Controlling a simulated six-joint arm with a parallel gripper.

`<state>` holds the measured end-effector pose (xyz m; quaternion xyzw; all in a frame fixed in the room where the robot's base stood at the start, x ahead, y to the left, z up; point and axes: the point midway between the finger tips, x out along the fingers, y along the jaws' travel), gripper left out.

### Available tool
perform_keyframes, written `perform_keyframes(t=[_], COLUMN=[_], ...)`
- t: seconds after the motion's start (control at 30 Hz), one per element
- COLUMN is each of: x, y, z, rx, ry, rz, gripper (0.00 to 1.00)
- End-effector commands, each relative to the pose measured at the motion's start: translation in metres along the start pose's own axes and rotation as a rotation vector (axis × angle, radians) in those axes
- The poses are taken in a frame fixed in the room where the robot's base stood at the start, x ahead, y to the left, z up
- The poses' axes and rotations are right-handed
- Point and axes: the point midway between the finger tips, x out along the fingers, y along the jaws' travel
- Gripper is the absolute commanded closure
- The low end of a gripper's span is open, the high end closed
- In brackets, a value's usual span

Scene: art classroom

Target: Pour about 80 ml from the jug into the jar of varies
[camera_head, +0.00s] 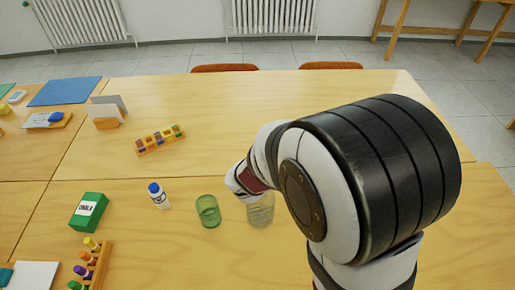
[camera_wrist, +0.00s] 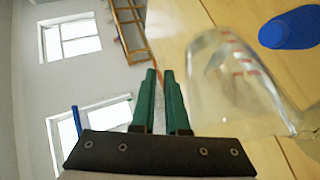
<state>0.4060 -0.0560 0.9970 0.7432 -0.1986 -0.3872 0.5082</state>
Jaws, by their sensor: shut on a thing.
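The clear glass jug (camera_head: 261,210) is in the head view just below the end of my arm, partly hidden by it. In the wrist view the jug (camera_wrist: 235,90) is large, with red marks on its wall, right beside my green fingers. My gripper (camera_wrist: 162,76) is shut on the jug; the grip point itself is not clear. The jug looks about upright and I see no clear liquid level. A green-tinted glass jar (camera_head: 208,211) stands on the table just left of the jug, with a small gap between them.
A white bottle with a blue cap (camera_head: 158,195), a green chalk box (camera_head: 88,211) and a rack of coloured bottles (camera_head: 90,266) stand to the left. A small wooden rack (camera_head: 161,139) lies farther back. The table's far middle is clear. A blue object (camera_wrist: 290,28) shows in the wrist view.

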Motion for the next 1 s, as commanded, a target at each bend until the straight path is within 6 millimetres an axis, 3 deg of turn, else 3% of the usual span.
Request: perform_keyframes(t=[1.0], x=[-0.0024], y=[-0.0057], z=[-0.0009], rx=[-0.017], ry=[0.001], rz=[0.04], gripper=[1.0])
